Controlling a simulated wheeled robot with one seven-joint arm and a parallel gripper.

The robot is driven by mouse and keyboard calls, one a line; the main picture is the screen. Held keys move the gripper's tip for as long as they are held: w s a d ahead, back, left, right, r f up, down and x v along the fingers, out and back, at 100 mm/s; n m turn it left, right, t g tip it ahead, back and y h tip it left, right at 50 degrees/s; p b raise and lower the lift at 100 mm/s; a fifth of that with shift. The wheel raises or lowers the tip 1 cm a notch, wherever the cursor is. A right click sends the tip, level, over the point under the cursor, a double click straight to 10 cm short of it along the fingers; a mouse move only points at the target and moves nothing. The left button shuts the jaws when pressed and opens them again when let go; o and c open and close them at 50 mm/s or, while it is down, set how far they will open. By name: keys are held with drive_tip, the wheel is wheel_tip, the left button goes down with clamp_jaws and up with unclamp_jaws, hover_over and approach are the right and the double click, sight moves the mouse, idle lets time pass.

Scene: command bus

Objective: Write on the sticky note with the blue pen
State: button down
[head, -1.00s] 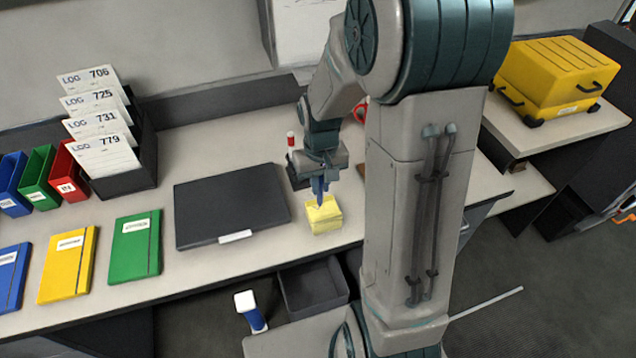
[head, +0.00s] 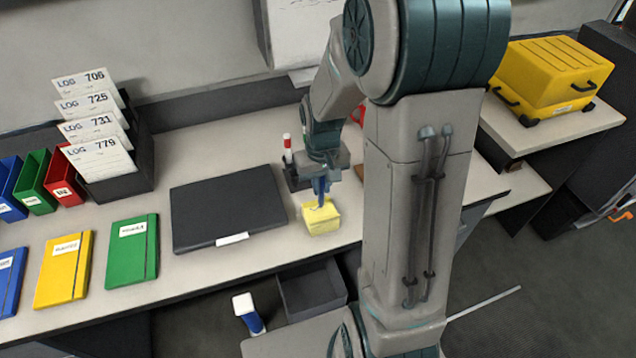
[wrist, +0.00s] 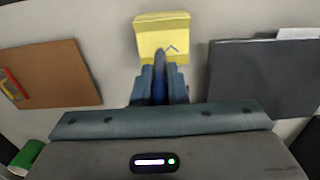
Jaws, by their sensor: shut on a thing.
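The yellow sticky note pad (head: 322,222) lies on the desk to the right of the black laptop-like slab. It also shows in the wrist view (wrist: 150,42), with a small dark angled mark on its near right part. My gripper (head: 321,186) is above the pad, shut on the blue pen (head: 321,198), which points down. The pen's tip is at the pad's top; I cannot tell whether it touches. In the wrist view, the pen (wrist: 160,68) sits between the fingers (wrist: 160,88) and reaches over the pad's near edge.
The dark slab (head: 225,205) lies left of the pad. A dark holder with a red-and-white marker (head: 287,148) stands behind. A brown board (wrist: 50,75) lies on the pad's other side. A dark open bin (head: 312,287) is below the desk's front edge.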

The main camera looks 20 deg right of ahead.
drive_tip(key=shift+s+d, duration=0.25)
idle(0.4)
drive_tip(key=shift+w+d, duration=0.5)
drive_tip(key=shift+d, duration=0.05)
idle(0.8)
drive_tip(key=shift+r, duration=0.15)
wheel_tip(320, 180, up, 6)
drive_tip(key=p, duration=0.4)
drive_tip(key=shift+r+p, duration=0.15)
drive_tip(key=shift+p, duration=0.25)
idle(0.5)
